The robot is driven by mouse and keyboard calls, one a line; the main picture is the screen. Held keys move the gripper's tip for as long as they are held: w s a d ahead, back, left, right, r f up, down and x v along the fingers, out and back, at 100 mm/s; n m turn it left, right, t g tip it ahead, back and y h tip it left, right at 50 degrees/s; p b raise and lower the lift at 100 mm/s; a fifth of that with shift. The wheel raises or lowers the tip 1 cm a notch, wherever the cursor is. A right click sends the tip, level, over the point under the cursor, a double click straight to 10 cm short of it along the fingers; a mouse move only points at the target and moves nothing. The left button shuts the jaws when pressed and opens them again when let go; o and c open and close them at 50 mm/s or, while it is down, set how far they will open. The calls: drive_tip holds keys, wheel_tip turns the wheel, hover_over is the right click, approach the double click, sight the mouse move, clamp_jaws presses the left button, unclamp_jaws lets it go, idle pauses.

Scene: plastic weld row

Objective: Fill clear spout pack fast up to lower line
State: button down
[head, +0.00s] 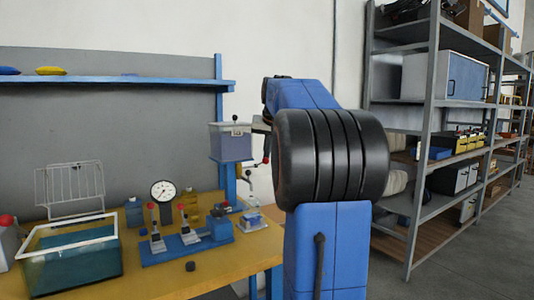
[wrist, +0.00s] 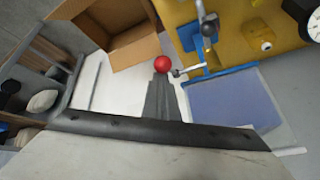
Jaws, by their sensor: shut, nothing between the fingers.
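A tank (head: 231,145) of bluish-grey liquid is mounted on a blue post at the table's right end. It also shows in the wrist view (wrist: 232,104). Below it is a small clear item with some blue (head: 252,219), perhaps the spout pack; its lines and fill level are too small to read. A red ball knob (wrist: 162,64) is beside the tank, near a pale lever. My gripper (wrist: 162,82) is shut and empty, its fingertips right at the knob in the picture; I cannot tell whether they touch.
The yellow table holds a glass-sided bin of teal contents (head: 70,262), a dial gauge (head: 163,192) and a blue fixture (head: 185,246). An open cardboard box (wrist: 120,40) is near the gripper. Grey shelving (head: 433,140) stands at right.

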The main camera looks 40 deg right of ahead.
drive_tip(key=shift+s+a+f+t+h, duration=0.15)
drive_tip(key=shift+s+f+t+h, duration=0.25)
drive_tip(key=shift+s+f+t, duration=0.55)
drive_tip(key=shift+f+t, duration=0.35)
drive_tip(key=shift+f, duration=0.1)
drive_tip(key=shift+r, duration=0.15)
idle(0.6)
drive_tip(key=shift+r, duration=0.7)
drive_tip(key=shift+w, duration=0.1)
drive_tip(key=s+r, duration=0.3)
drive_tip(key=r, duration=0.5)
drive_tip(key=shift+s+a+r, duration=0.25)
drive_tip(key=shift+s+r, duration=0.05)
drive_tip(key=shift+r, duration=0.1)
